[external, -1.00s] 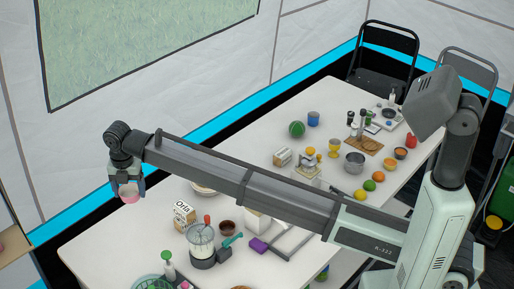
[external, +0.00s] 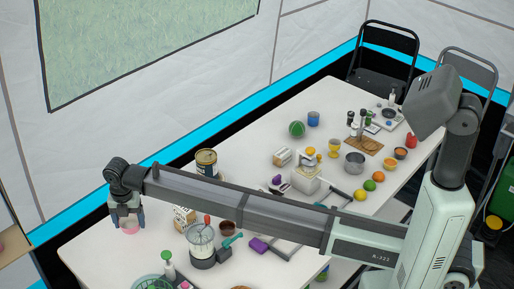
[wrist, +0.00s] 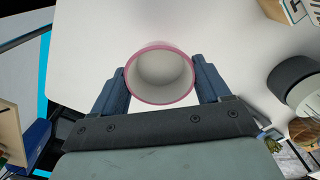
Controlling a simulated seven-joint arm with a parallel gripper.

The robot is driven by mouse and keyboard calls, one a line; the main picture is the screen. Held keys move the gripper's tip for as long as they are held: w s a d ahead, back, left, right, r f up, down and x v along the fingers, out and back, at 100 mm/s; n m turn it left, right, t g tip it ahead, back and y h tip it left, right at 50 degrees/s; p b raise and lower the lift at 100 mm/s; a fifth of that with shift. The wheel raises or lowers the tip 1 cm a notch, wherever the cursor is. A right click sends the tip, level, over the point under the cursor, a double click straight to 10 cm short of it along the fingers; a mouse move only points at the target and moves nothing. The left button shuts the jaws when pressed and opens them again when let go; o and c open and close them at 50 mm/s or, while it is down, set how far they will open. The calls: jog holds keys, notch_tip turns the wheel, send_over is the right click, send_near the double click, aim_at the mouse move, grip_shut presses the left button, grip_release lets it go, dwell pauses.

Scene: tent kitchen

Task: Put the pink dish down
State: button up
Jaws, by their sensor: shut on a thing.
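The pink dish (external: 129,228) is in my gripper (external: 127,224) at the far left end of the table in the external view. In the wrist view the dish (wrist: 160,78) shows as a round bowl with a pink rim and a pale inside, opening toward the camera. The two blue fingers of my gripper (wrist: 160,84) press on its left and right sides. White table top (wrist: 100,30) lies beyond it. I cannot tell whether the dish's base touches the table.
The Orla box (external: 184,219), a glass jar blender (external: 201,240) and a brown bowl (external: 228,228) stand right of my gripper. A tin (external: 206,162) stands behind my arm. The table around the dish looks clear. The table's left edge is close by.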

aim_at(131, 227)
jog(key=shift+f, duration=2.45)
jog(key=o, duration=1)
jog(key=shift+f, duration=0.1)
jog(key=shift+o, duration=0.2)
notch_tip(131, 227, up, 12)
